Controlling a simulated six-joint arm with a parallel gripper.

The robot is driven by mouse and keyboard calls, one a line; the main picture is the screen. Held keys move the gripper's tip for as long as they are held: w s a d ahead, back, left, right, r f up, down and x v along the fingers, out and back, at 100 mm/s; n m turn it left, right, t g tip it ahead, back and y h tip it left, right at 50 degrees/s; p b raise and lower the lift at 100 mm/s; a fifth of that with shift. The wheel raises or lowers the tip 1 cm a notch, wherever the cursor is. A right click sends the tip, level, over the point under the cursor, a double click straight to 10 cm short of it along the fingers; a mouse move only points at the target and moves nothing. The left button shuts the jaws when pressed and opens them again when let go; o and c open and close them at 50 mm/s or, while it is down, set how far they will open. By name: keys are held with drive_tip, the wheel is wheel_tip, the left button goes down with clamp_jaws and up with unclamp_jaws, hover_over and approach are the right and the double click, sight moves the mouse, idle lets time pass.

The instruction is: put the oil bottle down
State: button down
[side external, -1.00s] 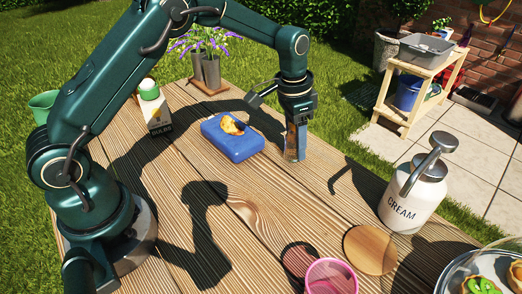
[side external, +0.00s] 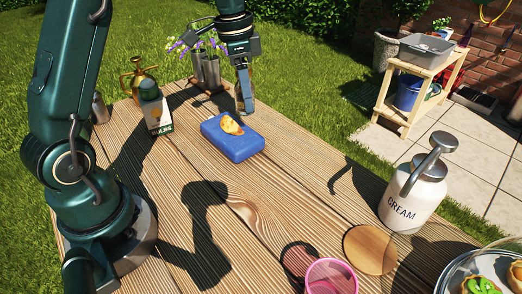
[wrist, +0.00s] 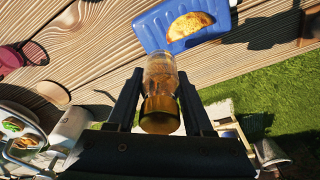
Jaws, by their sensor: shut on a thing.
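The oil bottle (wrist: 160,85) is clear with amber oil, and in the wrist view it sits between my two fingers. My gripper (side external: 243,88) is shut on it near the table's far edge, behind a blue box. In the side view the fingers hide most of the bottle, and only a sliver (side external: 239,100) shows. The bottle looks about upright there. I cannot tell whether its base touches the wooden table (side external: 300,190).
The blue box (side external: 235,146) with a pastry on it (side external: 231,125) lies just in front. The cream can (side external: 410,200) stands right. The middle planks are clear.

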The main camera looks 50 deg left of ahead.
drive_tip(key=s+d+m+g, duration=0.1)
drive_tip(key=s+d+m, duration=1.25)
drive_tip(key=s, duration=0.25)
drive_tip(key=shift+h, duration=0.3)
drive_tip(key=s+d+f, duration=0.1)
drive_tip(key=d+f, duration=0.1)
drive_tip(key=d, duration=0.1)
drive_tip(key=s+d+f, duration=0.1)
drive_tip(key=d+f, duration=0.1)
drive_tip(key=d, duration=0.1)
drive_tip(key=s+d+f, duration=0.1)
drive_tip(key=d+f, duration=0.1)
drive_tip(key=d, duration=0.1)
drive_tip(key=shift+s, duration=0.3)
drive_tip(key=shift+s+d+f, duration=0.1)
drive_tip(key=shift+d+f, duration=0.1)
drive_tip(key=shift+f, duration=1.95)
drive_tip(key=shift+f, duration=0.15)
drive_tip(key=shift+c, duration=1.5)
unclamp_jaws()
